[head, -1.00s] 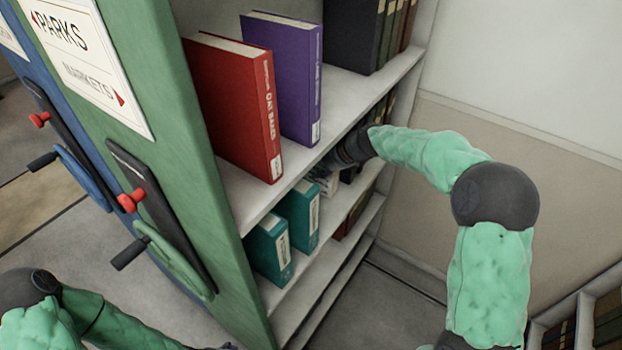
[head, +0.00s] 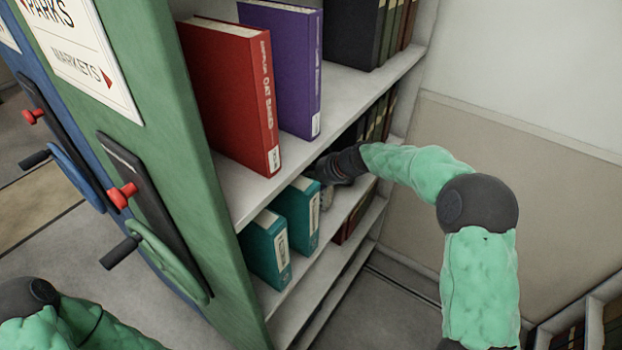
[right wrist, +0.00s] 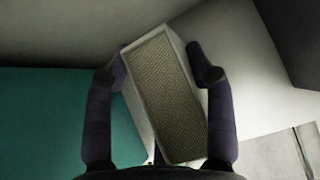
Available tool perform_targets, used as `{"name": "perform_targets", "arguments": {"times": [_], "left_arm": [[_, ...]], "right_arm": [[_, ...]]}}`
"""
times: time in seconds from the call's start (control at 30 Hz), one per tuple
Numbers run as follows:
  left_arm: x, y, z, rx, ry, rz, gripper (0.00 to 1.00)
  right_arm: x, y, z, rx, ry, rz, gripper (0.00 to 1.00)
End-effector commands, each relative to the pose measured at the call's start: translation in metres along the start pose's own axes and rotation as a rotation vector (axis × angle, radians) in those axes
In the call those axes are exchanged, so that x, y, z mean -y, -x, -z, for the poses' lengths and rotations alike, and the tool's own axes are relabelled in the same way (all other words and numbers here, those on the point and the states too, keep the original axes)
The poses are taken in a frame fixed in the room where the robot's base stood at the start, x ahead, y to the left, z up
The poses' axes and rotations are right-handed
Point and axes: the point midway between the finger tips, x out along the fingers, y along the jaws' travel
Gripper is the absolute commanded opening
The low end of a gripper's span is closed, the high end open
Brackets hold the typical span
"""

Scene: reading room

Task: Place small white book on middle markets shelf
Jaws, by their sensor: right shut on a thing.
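The small white book (right wrist: 165,95) is between the two fingers of my right gripper (right wrist: 157,73), tilted, with a tan patterned face toward the wrist camera. In the head view my right gripper (head: 330,166) reaches in between the upper shelf and the middle shelf (head: 346,204), just right of the teal books. The book (head: 326,197) shows there only as a pale sliver, mostly hidden; I cannot tell whether it touches the shelf. My left arm shows at the lower left, its gripper out of frame.
Two teal books (head: 300,215) stand on the middle shelf, left of my right gripper. A red book (head: 235,95) and a purple book (head: 290,65) stand on the shelf above. The green end panel (head: 150,90) carries a MARKETS sign and a handwheel (head: 172,262).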

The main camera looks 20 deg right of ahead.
Motion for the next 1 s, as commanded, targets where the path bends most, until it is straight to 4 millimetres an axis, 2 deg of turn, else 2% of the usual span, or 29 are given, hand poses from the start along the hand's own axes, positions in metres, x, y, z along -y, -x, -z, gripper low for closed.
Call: {"name": "perform_targets", "arguments": {"times": [0.13, 0.17, 0.2, 0.23, 0.67, 0.77, 1.0], "left_arm": [[0.000, -0.001, 0.000, 0.000, 0.000, 0.000, 0.79], [0.000, -0.001, 0.000, 0.000, 0.000, 0.000, 0.79], [0.000, -0.001, 0.000, 0.000, 0.000, 0.000, 0.79], [0.000, -0.001, 0.000, 0.000, 0.000, 0.000, 0.79], [-0.001, 0.001, 0.000, 0.000, 0.000, 0.000, 0.79], [-0.002, 0.005, 0.000, 0.000, 0.000, 0.000, 0.79], [-0.007, 0.019, -0.001, 0.000, 0.000, 0.000, 0.79]], "right_arm": [[0.000, -0.002, 0.002, 0.000, 0.000, 0.001, 0.06], [0.000, -0.002, 0.002, 0.000, 0.000, 0.000, 0.64], [0.000, -0.002, 0.002, 0.000, 0.000, 0.000, 0.75], [0.000, -0.002, 0.002, -0.001, 0.000, 0.000, 0.79], [0.000, 0.004, -0.001, 0.000, 0.000, 0.001, 0.79], [0.001, 0.017, -0.001, 0.001, -0.001, 0.002, 0.79], [0.001, 0.065, -0.002, 0.001, 0.000, 0.003, 0.79]]}}
